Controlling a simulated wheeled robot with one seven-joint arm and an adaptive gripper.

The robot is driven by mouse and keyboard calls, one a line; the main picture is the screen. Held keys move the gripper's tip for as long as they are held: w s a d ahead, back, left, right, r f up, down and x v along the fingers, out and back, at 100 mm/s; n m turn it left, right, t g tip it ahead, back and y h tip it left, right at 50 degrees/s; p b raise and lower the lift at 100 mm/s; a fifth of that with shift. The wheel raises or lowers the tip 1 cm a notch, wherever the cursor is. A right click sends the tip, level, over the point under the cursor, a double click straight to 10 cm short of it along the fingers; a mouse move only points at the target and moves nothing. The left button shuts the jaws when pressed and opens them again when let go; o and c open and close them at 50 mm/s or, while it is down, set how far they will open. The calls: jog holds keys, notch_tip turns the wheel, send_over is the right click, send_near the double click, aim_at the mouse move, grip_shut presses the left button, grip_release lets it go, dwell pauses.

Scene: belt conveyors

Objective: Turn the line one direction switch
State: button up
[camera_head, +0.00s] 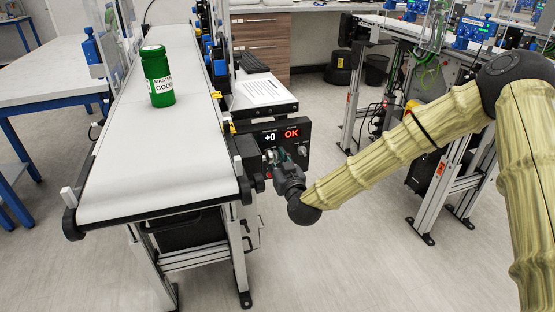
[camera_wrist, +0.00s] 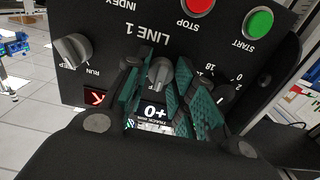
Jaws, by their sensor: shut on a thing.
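The control panel (camera_head: 262,137) is mounted at the near right side of the belt conveyor (camera_head: 130,175). It appears upside down in the wrist view, marked LINE 1 (camera_wrist: 154,36). The grey middle knob (camera_wrist: 161,70) sits below that label, with its lettering partly covered; I take it as the direction switch. My gripper (camera_wrist: 158,88) has its teal-padded fingers on either side of this knob and is shut on it. In the head view my gripper (camera_head: 281,167) is against the panel front. The display (camera_wrist: 154,113) shows +0, and a red OK (camera_head: 291,134) is lit.
The panel also has a mode knob (camera_wrist: 72,48), a numbered dial (camera_wrist: 224,93), a red STOP button (camera_wrist: 201,5) and a green START button (camera_wrist: 258,22) close by. A green jar (camera_head: 158,78) stands on the belt. Open floor lies to the right of the conveyor.

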jog(key=shift+m, duration=0.3)
jog(key=m, duration=0.3)
jog(key=shift+d, duration=0.1)
jog(key=shift+f+m+b, duration=0.1)
jog(key=shift+m+b, duration=0.4)
jog(key=shift+m, duration=2.2)
jog(key=shift+d, duration=0.1)
jog(key=o, duration=1)
jog(key=shift+o, duration=0.2)
jog(key=v, duration=1.2)
